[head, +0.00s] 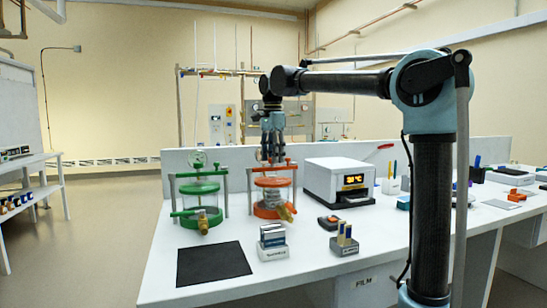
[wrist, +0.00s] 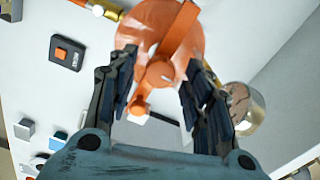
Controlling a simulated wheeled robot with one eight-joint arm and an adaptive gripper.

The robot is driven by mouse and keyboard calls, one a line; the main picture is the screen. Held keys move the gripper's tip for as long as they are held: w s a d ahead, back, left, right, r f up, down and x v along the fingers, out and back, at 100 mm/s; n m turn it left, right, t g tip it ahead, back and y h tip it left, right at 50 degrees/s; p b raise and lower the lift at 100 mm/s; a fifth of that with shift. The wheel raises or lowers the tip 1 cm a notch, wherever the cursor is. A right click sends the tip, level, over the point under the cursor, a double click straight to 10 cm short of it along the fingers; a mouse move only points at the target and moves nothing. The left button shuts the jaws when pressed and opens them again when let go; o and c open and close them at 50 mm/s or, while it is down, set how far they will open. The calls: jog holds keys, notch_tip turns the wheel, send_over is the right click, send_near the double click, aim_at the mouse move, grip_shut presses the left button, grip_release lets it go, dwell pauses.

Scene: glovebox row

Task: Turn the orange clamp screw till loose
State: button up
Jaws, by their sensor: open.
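The orange vessel (head: 273,182) stands on the white bench, with an orange lid, a clear body and a metal frame at its sides. In the wrist view its round orange lid (wrist: 140,20) lies under an orange clamp bar (wrist: 181,28). The orange clamp screw (wrist: 160,72) shows as a round knob on that bar. My gripper (head: 272,155) points down over the vessel. In the wrist view my gripper (wrist: 161,66) is open, with one dark finger on each side of the screw. Whether the fingers touch it I cannot tell.
A green vessel (head: 201,190) stands to the left and a white box with a lit display (head: 338,180) to the right. A black mat (head: 213,264) and small holders (head: 271,243) lie in front. A brass valve (head: 284,212) juts from the orange vessel's base.

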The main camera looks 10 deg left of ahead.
jog(key=shift+c, duration=0.2)
jog(key=c, duration=1)
jog(key=shift+n, duration=0.3)
